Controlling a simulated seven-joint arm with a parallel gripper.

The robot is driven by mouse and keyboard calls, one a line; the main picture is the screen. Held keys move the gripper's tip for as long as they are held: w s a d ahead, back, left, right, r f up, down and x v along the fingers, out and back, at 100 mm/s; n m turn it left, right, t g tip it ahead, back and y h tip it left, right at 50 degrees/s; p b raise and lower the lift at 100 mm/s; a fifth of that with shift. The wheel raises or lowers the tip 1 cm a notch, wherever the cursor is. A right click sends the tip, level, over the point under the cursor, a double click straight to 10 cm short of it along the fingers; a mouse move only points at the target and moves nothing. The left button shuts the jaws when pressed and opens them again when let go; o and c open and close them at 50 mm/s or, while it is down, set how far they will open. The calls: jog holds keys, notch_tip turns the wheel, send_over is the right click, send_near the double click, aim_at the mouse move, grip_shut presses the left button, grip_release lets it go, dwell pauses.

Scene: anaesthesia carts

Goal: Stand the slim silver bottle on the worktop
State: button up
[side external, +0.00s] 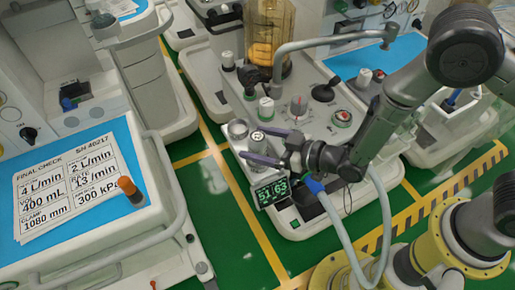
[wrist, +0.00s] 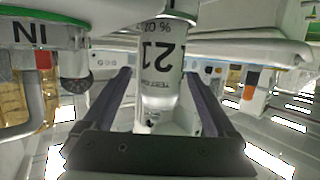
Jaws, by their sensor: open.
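The slim silver bottle (wrist: 163,75) shows in the wrist view with a printed label reading "21" and "TEST". It is between the two fingers of my gripper (wrist: 165,85), with a visible gap on each side. In the side view my gripper (side external: 247,144) reaches in from the right, open, at the front left corner of the middle machine. A small silver cylinder (side external: 257,139) between the fingers there looks like the same bottle, upright; its lower part is hidden. A blue worktop (side external: 85,150) is at the left, another blue surface (side external: 345,62) at the back right.
A wider silver cylinder (side external: 238,129) stands close beside the fingers. Knobs and an amber canister (side external: 268,45) crowd the middle machine. A curved grey rail (side external: 325,40) rises behind my gripper.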

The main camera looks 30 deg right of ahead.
jog(key=shift+x, duration=1.8)
grip_shut()
